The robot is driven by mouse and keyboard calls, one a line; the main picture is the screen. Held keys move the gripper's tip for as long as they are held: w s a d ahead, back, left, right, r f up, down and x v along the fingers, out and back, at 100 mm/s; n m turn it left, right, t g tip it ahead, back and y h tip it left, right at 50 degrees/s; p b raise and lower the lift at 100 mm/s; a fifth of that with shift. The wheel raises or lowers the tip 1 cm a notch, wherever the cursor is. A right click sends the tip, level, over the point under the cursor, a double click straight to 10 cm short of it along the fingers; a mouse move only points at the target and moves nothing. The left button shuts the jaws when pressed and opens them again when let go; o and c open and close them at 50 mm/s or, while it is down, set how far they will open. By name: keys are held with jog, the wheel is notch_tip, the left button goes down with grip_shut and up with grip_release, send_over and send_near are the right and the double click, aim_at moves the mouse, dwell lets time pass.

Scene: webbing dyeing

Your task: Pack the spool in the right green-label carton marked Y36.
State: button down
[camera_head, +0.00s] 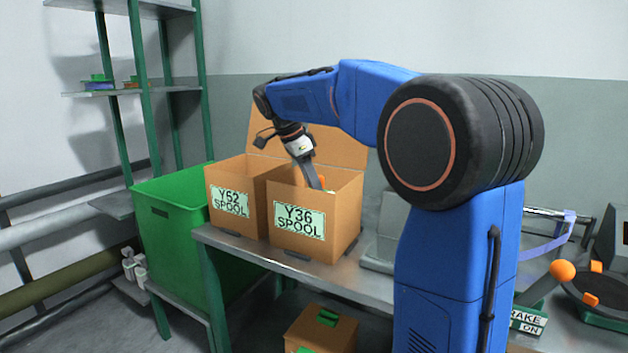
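The Y36 carton (315,247) stands open on the metal table, with a green-white label reading "Y36 SPOOL" on its front. The similar Y52 carton (214,212) stands just left of it. My gripper (314,184) points down into the Y36 carton, its fingers partly below the front rim.
A green bin (170,213) stands left of the metal table (345,284). Shelves (90,94) at back left hold small coloured items.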

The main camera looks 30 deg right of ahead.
jog(key=shift+f, duration=2.65)
jog(key=c, duration=1.2)
grip_release()
jog(key=shift+o, duration=0.2)
jog(key=s+v, duration=0.1)
jog(key=v, duration=1.6)
jog(key=shift+w, duration=0.5)
